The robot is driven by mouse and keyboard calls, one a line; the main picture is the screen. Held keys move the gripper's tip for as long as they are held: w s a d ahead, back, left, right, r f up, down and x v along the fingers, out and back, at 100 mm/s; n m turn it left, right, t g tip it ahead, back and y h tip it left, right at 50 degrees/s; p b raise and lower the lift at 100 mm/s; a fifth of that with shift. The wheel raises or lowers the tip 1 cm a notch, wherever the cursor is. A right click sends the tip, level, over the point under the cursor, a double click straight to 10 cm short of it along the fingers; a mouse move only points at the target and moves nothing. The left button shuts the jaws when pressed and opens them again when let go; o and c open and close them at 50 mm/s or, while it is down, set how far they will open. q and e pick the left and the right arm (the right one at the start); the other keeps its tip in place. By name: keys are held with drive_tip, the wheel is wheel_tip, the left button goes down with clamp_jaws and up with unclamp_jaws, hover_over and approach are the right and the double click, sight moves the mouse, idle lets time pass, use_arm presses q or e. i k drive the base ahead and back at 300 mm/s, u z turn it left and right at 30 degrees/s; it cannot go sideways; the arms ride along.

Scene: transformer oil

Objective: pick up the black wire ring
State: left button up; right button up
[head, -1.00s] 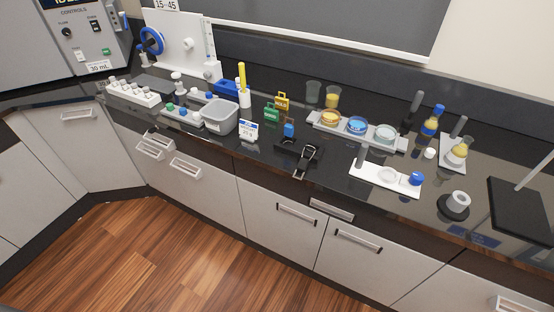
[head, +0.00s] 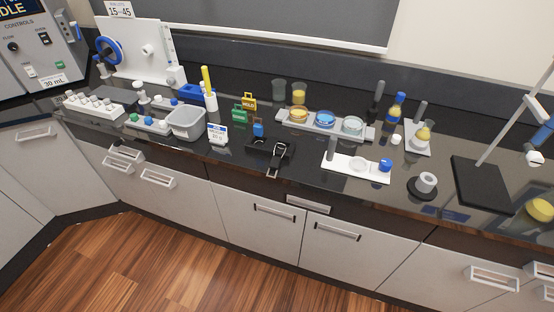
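No plain wire ring stands out on the dark counter (head: 310,180). A black looped item like a strap with a buckle (head: 276,160) lies at the counter's front edge, its lower end hanging over. A round black base (head: 421,190) sits further right under a white cup-like piece (head: 427,182). I cannot tell whether either is the black wire ring. Neither of my grippers shows in the head view.
A white tray with a blue cap (head: 345,171) lies between them. Behind are a rack of dishes (head: 367,133) and bottles. A grey bin (head: 187,124) stands left, a black stand plate (head: 484,185) right. Drawers with handles line the front; the wooden floor (head: 130,260) is clear.

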sight(275, 164)
drive_tip(key=u, duration=0.65)
drive_tip(key=k, duration=1.1)
drive_tip(key=z, duration=1.35)
drive_tip(key=i, duration=0.5)
